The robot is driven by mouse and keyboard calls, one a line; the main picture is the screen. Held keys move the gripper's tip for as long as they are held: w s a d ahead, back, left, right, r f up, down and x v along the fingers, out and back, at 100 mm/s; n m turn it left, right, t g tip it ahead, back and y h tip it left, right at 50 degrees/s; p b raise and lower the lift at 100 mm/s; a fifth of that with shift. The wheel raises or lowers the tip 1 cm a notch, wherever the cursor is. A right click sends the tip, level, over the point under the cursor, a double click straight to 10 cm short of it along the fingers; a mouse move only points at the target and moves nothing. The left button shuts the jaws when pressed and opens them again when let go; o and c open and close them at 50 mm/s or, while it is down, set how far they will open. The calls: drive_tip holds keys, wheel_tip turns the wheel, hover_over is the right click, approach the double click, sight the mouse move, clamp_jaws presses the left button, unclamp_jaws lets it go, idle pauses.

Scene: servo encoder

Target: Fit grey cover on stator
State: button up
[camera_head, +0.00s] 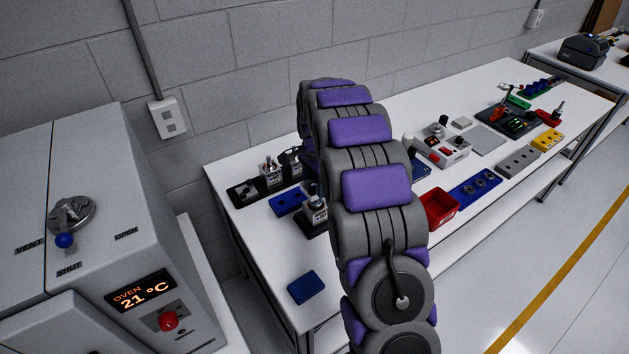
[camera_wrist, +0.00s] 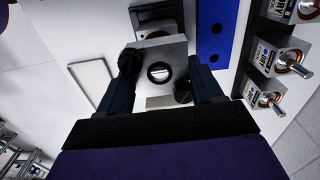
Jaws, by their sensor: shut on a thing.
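My gripper (camera_wrist: 157,76) shows in the wrist view with its two dark fingers on either side of a square grey piece with a round central opening, which looks like the grey cover (camera_wrist: 150,56). The fingers are shut on it. Beyond the cover's far edge, part of a dark and grey fixture (camera_wrist: 156,14) shows. I cannot tell whether the cover touches anything below. In the head view, a small silver unit on a black base (camera_head: 313,217) stands beside my arm. I cannot tell for sure which part is the stator.
A blue plate with holes (camera_head: 286,203) and a dark tray with motors (camera_head: 247,191) lie towards the wall. A blue pad (camera_head: 306,287) lies near the bench's front corner. A red bin (camera_head: 438,208) stands right of my arm. An oven (camera_head: 100,240) stands at left.

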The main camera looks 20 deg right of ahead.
drive_tip(key=shift+a, duration=0.55)
drive_tip(key=shift+d, duration=1)
drive_tip(key=shift+a, duration=0.2)
drive_tip(key=shift+d+p, duration=0.15)
drive_tip(key=shift+p, duration=0.25)
drive_tip(key=shift+p, duration=0.3)
drive_tip(key=shift+f, duration=0.2)
idle(0.5)
drive_tip(key=shift+f, duration=0.85)
drive_tip(key=shift+f, duration=0.2)
